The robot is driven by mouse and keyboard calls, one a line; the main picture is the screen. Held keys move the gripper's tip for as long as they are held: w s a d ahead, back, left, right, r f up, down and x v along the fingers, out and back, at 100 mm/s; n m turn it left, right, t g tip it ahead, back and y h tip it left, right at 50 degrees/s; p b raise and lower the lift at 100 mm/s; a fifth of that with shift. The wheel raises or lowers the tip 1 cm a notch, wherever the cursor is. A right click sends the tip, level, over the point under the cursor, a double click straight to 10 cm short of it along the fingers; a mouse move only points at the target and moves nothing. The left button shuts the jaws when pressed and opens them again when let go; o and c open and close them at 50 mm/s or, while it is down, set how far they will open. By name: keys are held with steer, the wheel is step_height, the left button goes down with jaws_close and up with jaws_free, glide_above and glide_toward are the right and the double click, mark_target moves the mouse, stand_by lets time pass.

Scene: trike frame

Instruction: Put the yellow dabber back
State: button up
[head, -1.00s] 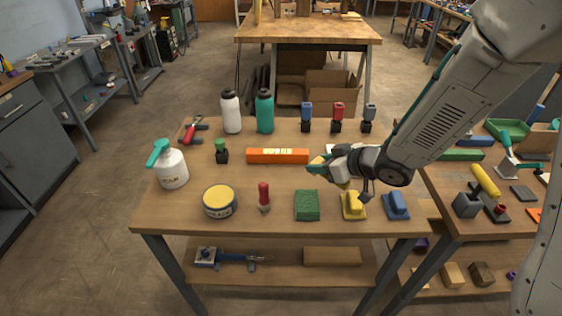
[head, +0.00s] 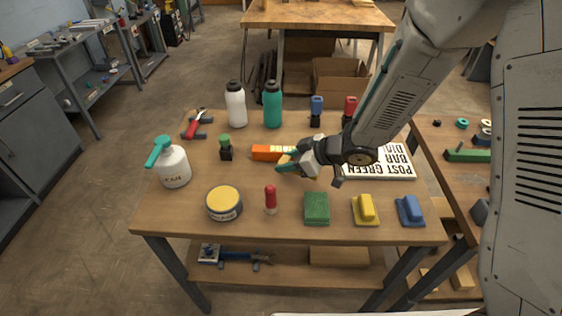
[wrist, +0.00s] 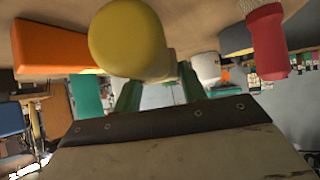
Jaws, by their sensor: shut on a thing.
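My gripper (head: 287,163) is above the middle of the table, over the right part of the orange box. In the wrist view its green fingers (wrist: 158,95) are shut on the yellow dabber (wrist: 130,38), whose rounded yellow head and pale body show close to the camera. In the head view the dabber is mostly hidden by the fingers. A green-topped dabber (head: 225,146) stands in a black holder to the left. Blue (head: 317,106) and red (head: 350,104) dabbers stand in black holders at the back. An empty holder cannot be made out.
The orange box (head: 264,152) and a lettered white sign (head: 385,163) lie near my gripper. In front are a yellow-lidded tin (head: 223,203), a red-handled brush (head: 271,200), a green sponge (head: 316,208), and yellow (head: 365,209) and blue (head: 409,210) blocks. Two bottles stand behind.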

steer(key=shift+w+a, duration=0.15)
steer(key=shift+w, duration=0.15)
steer(key=shift+w+f, duration=0.1)
steer(key=shift+f, duration=1.65)
steer(key=shift+f, duration=0.15)
steer(key=o, duration=1.1)
steer(key=shift+c, duration=0.2)
steer(key=shift+d+r, duration=0.3)
steer(key=shift+r, duration=0.1)
steer(key=v, duration=1.1)
steer(key=shift+d, duration=0.2)
